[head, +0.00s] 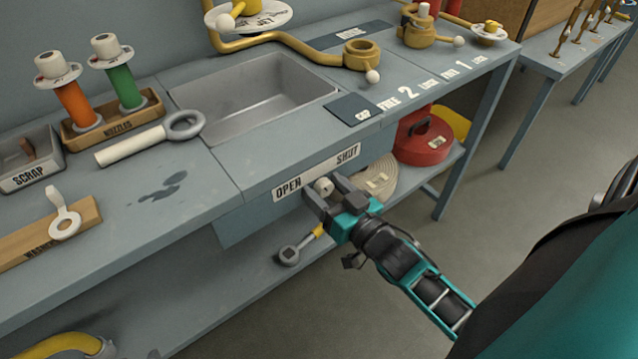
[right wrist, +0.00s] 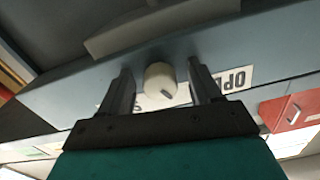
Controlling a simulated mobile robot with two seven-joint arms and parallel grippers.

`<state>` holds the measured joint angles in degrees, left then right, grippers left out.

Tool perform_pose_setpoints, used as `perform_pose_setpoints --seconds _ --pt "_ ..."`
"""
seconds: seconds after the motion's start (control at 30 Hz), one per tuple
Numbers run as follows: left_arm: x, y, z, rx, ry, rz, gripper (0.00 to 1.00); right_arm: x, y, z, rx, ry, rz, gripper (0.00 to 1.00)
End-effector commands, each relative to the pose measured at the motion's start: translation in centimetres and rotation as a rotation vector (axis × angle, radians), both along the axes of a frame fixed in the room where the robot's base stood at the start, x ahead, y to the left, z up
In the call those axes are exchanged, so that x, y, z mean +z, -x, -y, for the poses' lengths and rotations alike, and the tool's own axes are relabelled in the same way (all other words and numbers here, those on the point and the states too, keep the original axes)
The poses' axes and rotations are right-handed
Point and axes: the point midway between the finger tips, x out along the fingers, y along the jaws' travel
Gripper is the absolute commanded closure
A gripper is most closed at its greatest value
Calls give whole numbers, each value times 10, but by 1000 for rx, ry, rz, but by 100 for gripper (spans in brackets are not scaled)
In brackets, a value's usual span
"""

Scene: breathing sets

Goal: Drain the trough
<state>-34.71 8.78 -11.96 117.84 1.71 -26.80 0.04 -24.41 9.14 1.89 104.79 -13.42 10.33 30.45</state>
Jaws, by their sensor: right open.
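The trough (head: 262,98) is a grey metal basin sunk in the bench top; it looks empty of objects, and I cannot tell whether it holds water. Below it, on the bench front, is a label plate (head: 289,187) reading OPEN on the left and SHUT on the right. A whitish round knob (head: 324,186) sits at this plate and shows in the right wrist view (right wrist: 160,80). My right gripper (head: 323,197) is open, with its fingers on either side of the knob; contact is not clear. My left gripper is not in view.
A white-handled ring wrench (head: 150,139) lies left of the trough. A nozzle tray (head: 112,122) and scrap bin (head: 30,160) stand further left. A red round case (head: 424,142) and a pale coil (head: 377,180) lie on the lower shelf near my right gripper.

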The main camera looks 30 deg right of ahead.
Motion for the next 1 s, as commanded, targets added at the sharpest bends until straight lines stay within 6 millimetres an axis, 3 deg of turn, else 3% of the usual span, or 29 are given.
perform_pose_setpoints --seconds 0.2,0.5,1.0 --pt "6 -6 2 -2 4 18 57 0 -17 -1 0 0 -1 37" --pt "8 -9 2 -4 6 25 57 0 -18 -2 0 1 -1 37" --pt "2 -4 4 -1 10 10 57 0 -18 -2 0 0 -1 84"
